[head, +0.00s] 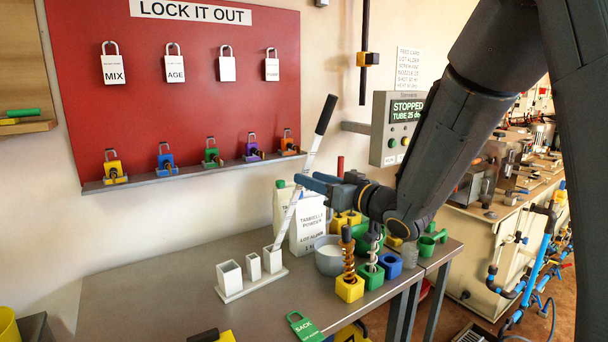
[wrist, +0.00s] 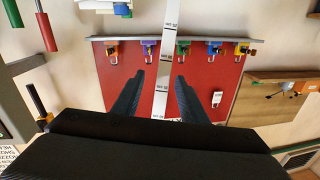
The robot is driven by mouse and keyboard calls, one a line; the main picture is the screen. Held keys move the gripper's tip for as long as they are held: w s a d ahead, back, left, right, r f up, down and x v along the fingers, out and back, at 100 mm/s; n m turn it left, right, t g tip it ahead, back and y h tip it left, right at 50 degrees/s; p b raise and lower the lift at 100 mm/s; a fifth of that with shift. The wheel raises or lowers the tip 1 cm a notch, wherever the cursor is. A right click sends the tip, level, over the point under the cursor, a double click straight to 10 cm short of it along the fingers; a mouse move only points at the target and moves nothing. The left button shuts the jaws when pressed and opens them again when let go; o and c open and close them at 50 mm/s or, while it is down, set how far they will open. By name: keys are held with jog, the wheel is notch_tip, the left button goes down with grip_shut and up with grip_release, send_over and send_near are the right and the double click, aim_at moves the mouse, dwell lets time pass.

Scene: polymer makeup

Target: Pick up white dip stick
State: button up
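The white dip stick (head: 307,157), with dark printed marks and a black handle (head: 326,115), leans up to the right out of a white holder (head: 254,271). Its lower end is in the holder's rear-right socket. In the wrist view the white dip stick (wrist: 166,48) runs down the middle, between my two fingers. My gripper (head: 306,182) reaches in from the right at the stick's middle height. In the wrist view my gripper (wrist: 160,82) is open, with a gap on each side of the stick. How deep the stick lies between the fingers is hard to tell.
A white powder container (head: 309,228) and a grey bowl (head: 329,258) stand close behind and beside the stick. Coloured blocks with coils (head: 350,287) stand at the right edge of the table. A red lockout board (head: 200,85) is behind. The table's left part (head: 150,290) is clear.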

aim_at(295, 200)
jog(key=x, duration=0.2)
jog(key=p+x, duration=0.1)
jog(key=x, duration=0.1)
jog(key=p+x, duration=0.1)
jog(key=x, duration=0.1)
jog(key=shift+s+a+r, duration=0.15)
jog(key=shift+a, duration=0.25)
jog(key=shift+w+a+p, duration=0.2)
jog(key=shift+w+p, duration=0.1)
jog(key=shift+w, duration=0.15)
jog(key=c, duration=0.9)
grip_shut()
